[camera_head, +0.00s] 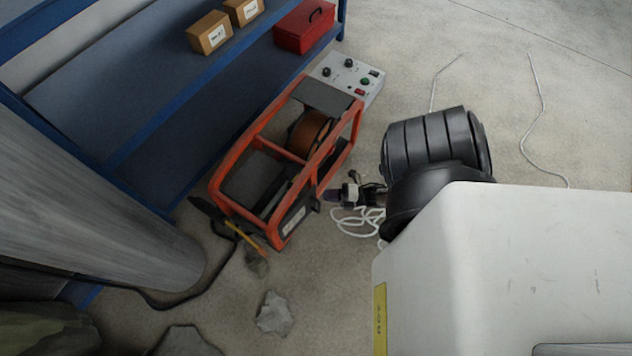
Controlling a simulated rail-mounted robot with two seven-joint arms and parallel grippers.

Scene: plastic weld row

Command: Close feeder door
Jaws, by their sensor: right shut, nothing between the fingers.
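The feeder (232,163) is an orange tubular frame with a copper-brown wire spool (308,135) inside. It stands on the floor beside the blue shelf. I cannot clearly make out its door; a dark flat piece (213,214) juts out at the frame's lower left end, and I cannot tell whether this is the door. My right gripper (330,196) is shut and empty, close to the feeder's near right side by the end panel. I cannot tell if it touches the frame. My black wrist and white arm hide the floor to the right. My left gripper is not in view.
A grey control box (345,78) with knobs stands behind the feeder. The blue shelf (150,90) holds cardboard boxes (210,33) and a red toolbox (304,27). White cable (355,222) lies coiled beneath my gripper. A grey column (90,200) stands left; scraps (274,314) lie in front.

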